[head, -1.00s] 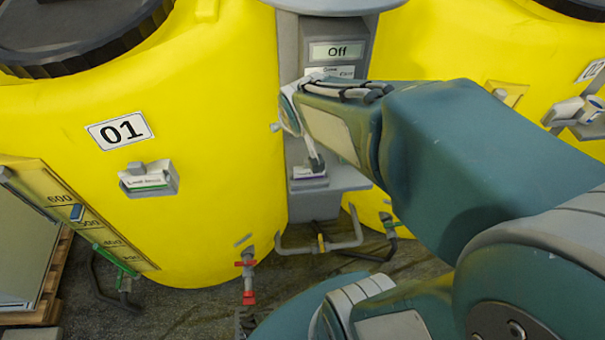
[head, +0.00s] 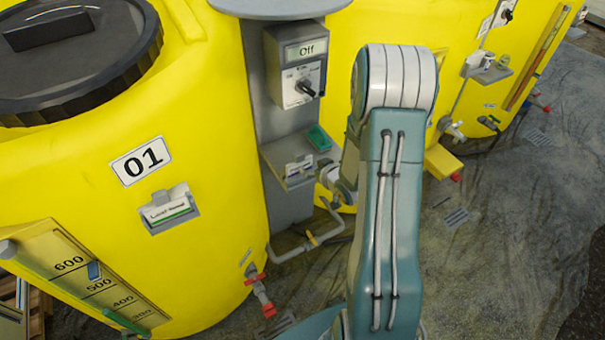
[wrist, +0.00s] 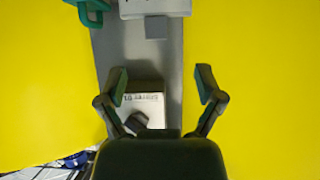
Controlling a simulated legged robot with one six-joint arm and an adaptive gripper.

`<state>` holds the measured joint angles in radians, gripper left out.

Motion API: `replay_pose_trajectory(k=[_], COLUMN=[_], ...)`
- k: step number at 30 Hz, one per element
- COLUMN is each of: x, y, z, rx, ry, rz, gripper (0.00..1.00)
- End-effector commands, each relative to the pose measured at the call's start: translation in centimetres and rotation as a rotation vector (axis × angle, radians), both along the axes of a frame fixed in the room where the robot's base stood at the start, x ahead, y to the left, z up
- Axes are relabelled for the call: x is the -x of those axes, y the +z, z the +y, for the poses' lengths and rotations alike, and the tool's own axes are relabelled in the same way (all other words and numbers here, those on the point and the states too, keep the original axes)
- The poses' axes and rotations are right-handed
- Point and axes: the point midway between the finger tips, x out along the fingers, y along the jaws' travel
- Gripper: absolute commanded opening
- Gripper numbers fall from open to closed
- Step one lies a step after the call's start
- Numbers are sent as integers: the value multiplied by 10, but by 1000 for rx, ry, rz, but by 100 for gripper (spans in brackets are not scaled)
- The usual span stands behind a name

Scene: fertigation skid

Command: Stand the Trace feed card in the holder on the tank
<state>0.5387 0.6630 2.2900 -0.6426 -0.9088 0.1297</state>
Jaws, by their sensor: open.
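A grey holder (head: 180,218) is fixed on the front of yellow tank 01 (head: 215,120). A white card with a green stripe (head: 168,209) stands in it; its print is too small to read surely. On the grey column beside the tank, a tray (head: 296,182) holds white cards (head: 299,167). I cannot tell which is the Trace feed card. My gripper (wrist: 160,77) is open and empty in the wrist view, its two fingers spread before the column. In the head view my arm hides most of it.
A control box (head: 296,65) with a knob and an "Off" display sits above the tray; it seems to lie between my fingers in the wrist view (wrist: 145,103). A green object (head: 319,138) is beside the tray. Pipes run below. Open floor (head: 480,240) lies right.

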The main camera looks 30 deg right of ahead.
Motion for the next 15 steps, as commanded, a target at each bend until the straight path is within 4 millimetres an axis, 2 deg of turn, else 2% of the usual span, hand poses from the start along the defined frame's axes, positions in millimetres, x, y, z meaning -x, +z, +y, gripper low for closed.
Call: replay_pose_trajectory(k=[2, 10, 15], x=[-2, -38, -51], y=[-4, -23, -28], z=[-2, 5, 8], rx=[-8, -2, 2], ry=[2, 5, 5], rz=[-7, -7, -8], gripper=[86, 86, 86])
